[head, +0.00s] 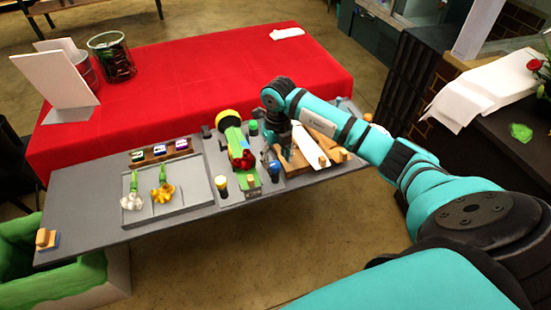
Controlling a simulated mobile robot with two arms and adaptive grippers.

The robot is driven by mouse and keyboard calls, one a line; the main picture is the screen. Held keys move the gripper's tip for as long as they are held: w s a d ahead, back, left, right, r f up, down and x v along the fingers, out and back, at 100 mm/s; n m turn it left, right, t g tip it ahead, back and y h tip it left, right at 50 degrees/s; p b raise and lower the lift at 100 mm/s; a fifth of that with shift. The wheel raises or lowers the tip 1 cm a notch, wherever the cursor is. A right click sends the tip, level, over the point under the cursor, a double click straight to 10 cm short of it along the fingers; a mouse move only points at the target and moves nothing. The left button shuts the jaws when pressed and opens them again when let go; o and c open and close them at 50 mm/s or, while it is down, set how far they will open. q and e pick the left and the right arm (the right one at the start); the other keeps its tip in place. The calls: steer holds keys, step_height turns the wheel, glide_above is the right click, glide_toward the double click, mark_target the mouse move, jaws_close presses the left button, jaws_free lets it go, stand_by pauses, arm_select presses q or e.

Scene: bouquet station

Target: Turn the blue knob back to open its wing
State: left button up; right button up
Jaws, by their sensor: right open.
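The blue knob (274,168) is a small upright post with a blue top on the grey work board, right of the green-and-yellow bouquet fixture. My right arm comes in from the right, and my right gripper (273,143) points down just behind the blue knob. It is dark and small here. The jaws are open with nothing seen in them, and I cannot tell whether they touch the knob. The fixture holds a bundle with a yellow end (228,117), a green wrap and red blooms (243,160). I cannot tell which plate is the blue knob's wing. My left gripper is out of view.
A green-topped knob (253,128) and a yellow-topped knob (222,182) stand close by. A wooden rack with a white strip (309,146) lies to the right. A grey tray (182,207) holds white and yellow flowers at left. The red table (200,75) behind is mostly clear.

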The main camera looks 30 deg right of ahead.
mark_target(275, 168)
steer(key=shift+f, duration=1.25)
jaws_close()
